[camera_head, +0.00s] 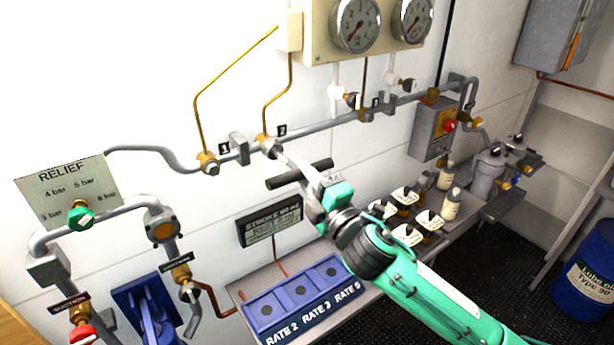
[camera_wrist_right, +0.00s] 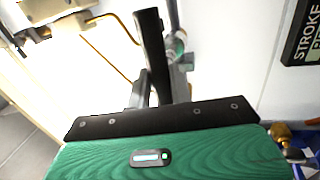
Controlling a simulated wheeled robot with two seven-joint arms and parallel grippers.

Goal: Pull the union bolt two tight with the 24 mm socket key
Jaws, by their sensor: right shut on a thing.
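The socket key (camera_head: 299,174) has a black cross handle and a grey shaft. In the head view its shaft runs up-left to union bolt two (camera_head: 265,141), beside the label 2 on the grey pipe; the socket end appears to be on the bolt, but the exact seating is too small to tell. My right gripper (camera_head: 322,188) is shut on the key at its handle, with the arm coming from the lower right. In the right wrist view the black handle (camera_wrist_right: 150,50) stands upright before the gripper. Union bolt one (camera_head: 208,162) sits to the left. My left gripper is not in view.
Brass tubes rise from the unions toward the gauges (camera_head: 356,24). A display (camera_head: 269,222) and a blue rate tray (camera_head: 297,297) are below. Several small bottles (camera_head: 450,205) stand on the shelf at right. The relief plate (camera_head: 62,190) and valves are at left; a blue drum (camera_head: 585,275) stands far right.

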